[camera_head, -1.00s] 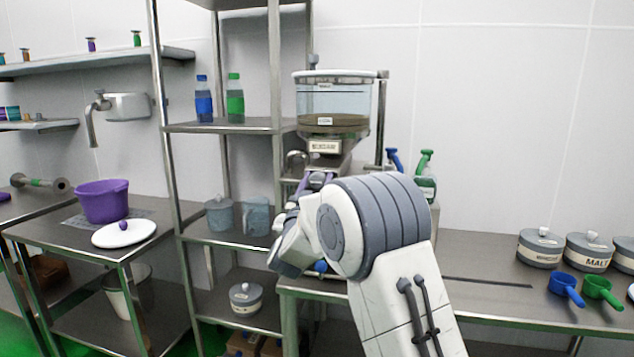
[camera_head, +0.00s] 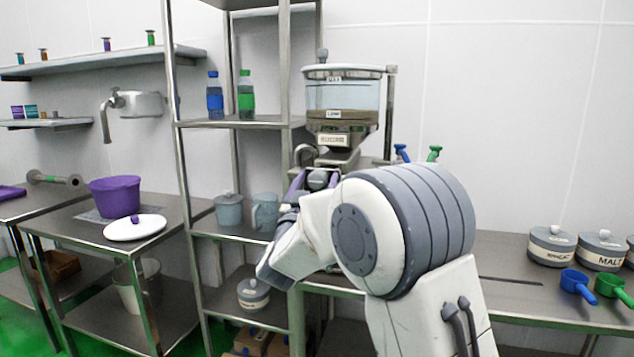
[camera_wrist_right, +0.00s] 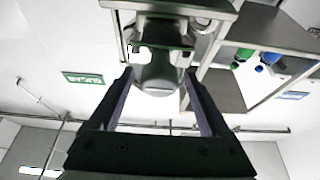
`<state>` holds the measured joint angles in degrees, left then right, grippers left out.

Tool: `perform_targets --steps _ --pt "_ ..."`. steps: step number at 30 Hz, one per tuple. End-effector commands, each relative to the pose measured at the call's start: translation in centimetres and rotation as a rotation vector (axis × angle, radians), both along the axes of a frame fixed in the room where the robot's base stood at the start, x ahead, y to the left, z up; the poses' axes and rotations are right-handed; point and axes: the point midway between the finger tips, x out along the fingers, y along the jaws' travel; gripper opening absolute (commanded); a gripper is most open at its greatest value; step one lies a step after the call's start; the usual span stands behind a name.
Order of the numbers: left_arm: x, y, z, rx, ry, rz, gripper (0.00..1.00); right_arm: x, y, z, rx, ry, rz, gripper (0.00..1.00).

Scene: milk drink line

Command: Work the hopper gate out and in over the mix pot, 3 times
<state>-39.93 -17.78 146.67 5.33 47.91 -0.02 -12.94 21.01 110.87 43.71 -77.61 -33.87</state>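The hopper (camera_head: 341,97) is a clear bin with brown powder at its bottom and a labelled grey base, standing at the back. A grey rounded knob (camera_wrist_right: 160,72), seemingly the gate's handle, sits under the hopper. My right gripper (camera_wrist_right: 159,75) has its purple-lined fingers apart, one on each side of the knob, with narrow gaps showing in the right wrist view. It also shows just below the hopper in the head view (camera_head: 316,180). I cannot tell how far out the gate is. The mix pot cannot be made out; my right arm covers the area below the hopper. My left gripper is not in view.
A steel shelf rack (camera_head: 240,123) with bottles and jugs stands left of the hopper. Lidded pots (camera_head: 551,247) and a blue scoop (camera_head: 577,284) are on the right bench (camera_head: 500,260), whose middle is clear.

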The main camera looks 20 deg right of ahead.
Motion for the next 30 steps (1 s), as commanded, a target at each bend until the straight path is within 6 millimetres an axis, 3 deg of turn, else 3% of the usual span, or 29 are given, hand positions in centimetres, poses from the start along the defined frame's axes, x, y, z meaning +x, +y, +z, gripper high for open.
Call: perform_targets --steps 8,21,30 --pt "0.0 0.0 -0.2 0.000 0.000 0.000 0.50 -0.3 0.3 -0.3 0.000 0.000 0.001 0.81" --pt "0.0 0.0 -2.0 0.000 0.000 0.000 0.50 -6.4 4.4 -3.4 -0.001 0.002 0.004 0.81" --pt "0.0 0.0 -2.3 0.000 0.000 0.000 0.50 -8.0 5.4 -4.1 0.001 0.001 0.000 0.81"
